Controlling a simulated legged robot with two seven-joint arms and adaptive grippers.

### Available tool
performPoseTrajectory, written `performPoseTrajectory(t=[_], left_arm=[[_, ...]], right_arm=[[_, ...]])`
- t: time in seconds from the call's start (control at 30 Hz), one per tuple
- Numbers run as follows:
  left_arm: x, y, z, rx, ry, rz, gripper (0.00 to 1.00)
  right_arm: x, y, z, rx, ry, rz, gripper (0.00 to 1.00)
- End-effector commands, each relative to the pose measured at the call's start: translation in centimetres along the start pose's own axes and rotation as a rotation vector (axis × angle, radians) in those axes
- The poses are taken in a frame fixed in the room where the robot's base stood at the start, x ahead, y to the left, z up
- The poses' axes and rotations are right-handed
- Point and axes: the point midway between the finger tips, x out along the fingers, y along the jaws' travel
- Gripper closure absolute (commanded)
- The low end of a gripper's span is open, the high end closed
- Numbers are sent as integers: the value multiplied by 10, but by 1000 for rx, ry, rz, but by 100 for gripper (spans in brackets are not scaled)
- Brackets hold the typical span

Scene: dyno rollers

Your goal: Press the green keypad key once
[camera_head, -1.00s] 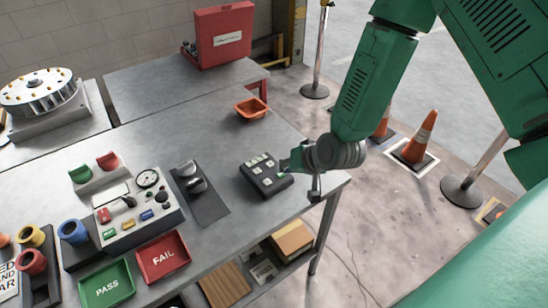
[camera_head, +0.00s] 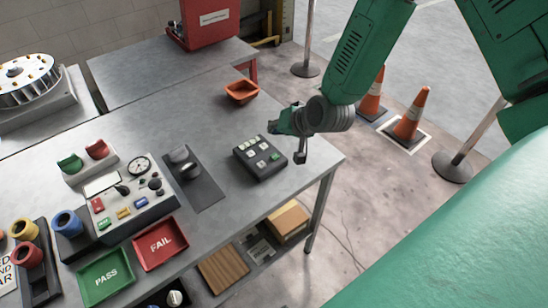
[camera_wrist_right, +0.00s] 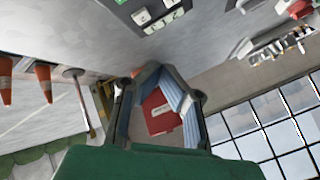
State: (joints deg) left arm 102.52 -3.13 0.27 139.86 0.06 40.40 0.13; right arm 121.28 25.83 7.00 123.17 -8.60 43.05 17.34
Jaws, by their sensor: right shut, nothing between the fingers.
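The dark keypad (camera_head: 264,166) lies on the grey table near its right edge, with several pale keys and a greenish key (camera_head: 275,156) at its right side. My right gripper (camera_head: 273,127) is shut and empty. In the head view its tips show just beyond the keypad's far right corner, apart from the greenish key. In the right wrist view the fingers (camera_wrist_right: 158,70) come together at the middle, and part of the keypad (camera_wrist_right: 150,28) shows at the top edge. My left gripper is not in view.
An orange tray (camera_head: 241,92) lies beyond the keypad. A black mouse-like device on a dark pad (camera_head: 205,190) and a control box (camera_head: 130,205) stand to the left. Red FAIL (camera_head: 160,243) and green PASS (camera_head: 105,277) trays are at the front. Traffic cones (camera_head: 412,115) stand on the floor.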

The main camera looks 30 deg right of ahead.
Motion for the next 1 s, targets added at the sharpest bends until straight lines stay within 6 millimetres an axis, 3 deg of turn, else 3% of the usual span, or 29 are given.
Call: performPoseTrajectory(t=[0.43, 1.0], left_arm=[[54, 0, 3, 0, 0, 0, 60], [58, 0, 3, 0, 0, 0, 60]], right_arm=[[45, 33, 33, 0, 0, 1, 100], [50, 37, 37, 0, 0, 0, 100]])
